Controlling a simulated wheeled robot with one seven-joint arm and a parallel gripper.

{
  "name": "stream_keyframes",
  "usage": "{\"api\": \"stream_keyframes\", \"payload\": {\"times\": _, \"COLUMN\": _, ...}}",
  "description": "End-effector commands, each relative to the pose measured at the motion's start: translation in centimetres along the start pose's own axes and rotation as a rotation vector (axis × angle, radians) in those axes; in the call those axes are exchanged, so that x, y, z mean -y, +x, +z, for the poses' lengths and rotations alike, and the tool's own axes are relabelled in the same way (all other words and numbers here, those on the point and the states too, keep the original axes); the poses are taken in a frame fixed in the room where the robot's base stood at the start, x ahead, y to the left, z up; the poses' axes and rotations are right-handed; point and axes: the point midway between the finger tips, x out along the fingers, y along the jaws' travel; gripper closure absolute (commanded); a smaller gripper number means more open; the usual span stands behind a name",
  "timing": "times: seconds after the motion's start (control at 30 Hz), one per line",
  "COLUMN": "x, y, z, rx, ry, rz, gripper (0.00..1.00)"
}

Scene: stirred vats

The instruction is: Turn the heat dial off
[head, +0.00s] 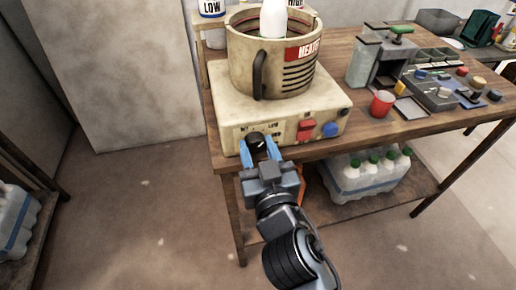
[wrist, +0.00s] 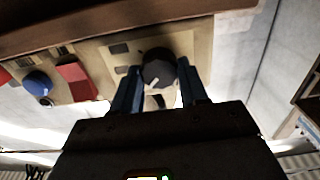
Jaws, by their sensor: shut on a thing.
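The heat dial (head: 257,142) is a round black knob on the front of a cream heater base (head: 300,108), near its left end. It has a pale pointer mark. My gripper (head: 259,146) reaches it from the front, with its blue fingers on either side of the knob, shut on it. In the wrist view the dial (wrist: 158,73) sits between the two fingers of my gripper (wrist: 160,82), and its pale mark shows on the face. The printing around the dial is too small to read fully.
A beige vat (head: 272,60) marked heated stands on the base. A red switch (head: 305,129) and a blue knob (head: 330,130) are right of the dial. A red cup (head: 382,104) stands on the table.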

Motion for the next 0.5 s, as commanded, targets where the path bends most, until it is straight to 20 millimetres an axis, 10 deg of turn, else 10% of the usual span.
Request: {"api": "stream_keyframes", "payload": {"times": 0.5, "x": 0.05, "y": -0.02, "z": -0.01, "rx": 0.002, "ry": -0.314, "rz": 0.0, "gripper": 0.87}}
